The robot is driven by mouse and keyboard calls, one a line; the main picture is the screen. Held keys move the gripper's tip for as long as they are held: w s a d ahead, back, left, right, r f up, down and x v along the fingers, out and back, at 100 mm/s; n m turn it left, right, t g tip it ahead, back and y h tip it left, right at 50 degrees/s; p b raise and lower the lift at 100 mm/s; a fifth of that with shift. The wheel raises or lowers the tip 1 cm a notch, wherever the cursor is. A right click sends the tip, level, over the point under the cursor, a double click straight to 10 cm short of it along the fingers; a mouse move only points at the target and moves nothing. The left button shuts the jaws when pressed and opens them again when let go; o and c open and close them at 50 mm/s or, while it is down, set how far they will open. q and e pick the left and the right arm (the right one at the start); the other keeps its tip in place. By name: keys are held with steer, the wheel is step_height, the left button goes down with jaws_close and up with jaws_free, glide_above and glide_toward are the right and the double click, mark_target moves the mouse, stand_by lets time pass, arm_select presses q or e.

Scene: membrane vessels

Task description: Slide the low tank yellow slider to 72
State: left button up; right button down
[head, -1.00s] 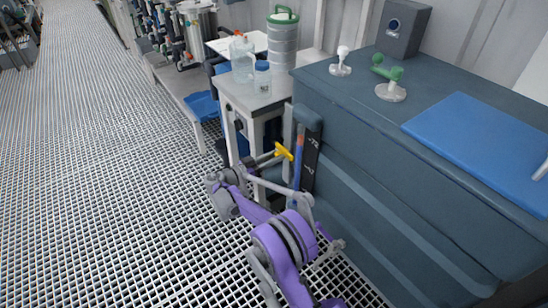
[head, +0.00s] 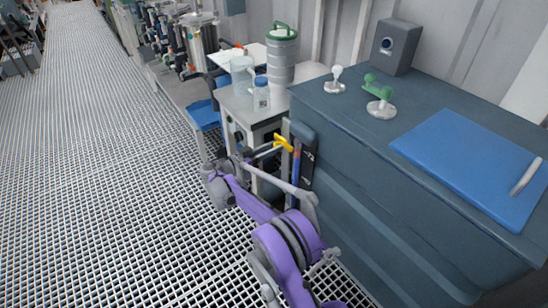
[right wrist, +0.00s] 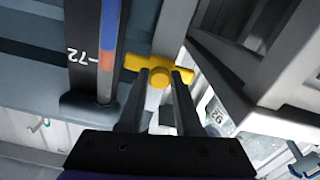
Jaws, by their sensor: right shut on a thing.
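The yellow slider (head: 283,143) is a T-shaped knob at the near left corner of the blue-grey low tank (head: 350,190). It also shows in the right wrist view (right wrist: 161,65). My right gripper (head: 272,149) is shut on it, with its fingers (right wrist: 160,77) on both sides of the knob's stem. A black scale (right wrist: 84,50) marked 72 stands beside it, with a blue and red strip (right wrist: 107,60) along its edge. In the right wrist view the picture is inverted; the knob is roughly level with the 72 mark, though the slant prevents an exact reading. My left gripper is out of view.
A blue board (head: 470,160) and green valve handle (head: 380,92) are on the tank's top. The grated floor (head: 90,180) at left is clear.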

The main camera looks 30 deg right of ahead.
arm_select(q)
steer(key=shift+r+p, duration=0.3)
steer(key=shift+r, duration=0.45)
arm_select(e)
steer(key=shift+r, duration=1.25)
steer(key=c, duration=0.6)
jaws_free()
steer(key=shift+r, duration=0.1)
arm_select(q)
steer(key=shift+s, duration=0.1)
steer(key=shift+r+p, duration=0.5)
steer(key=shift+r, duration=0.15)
arm_select(e)
steer(key=a, duration=1)
steer(key=shift+s+a, duration=0.4)
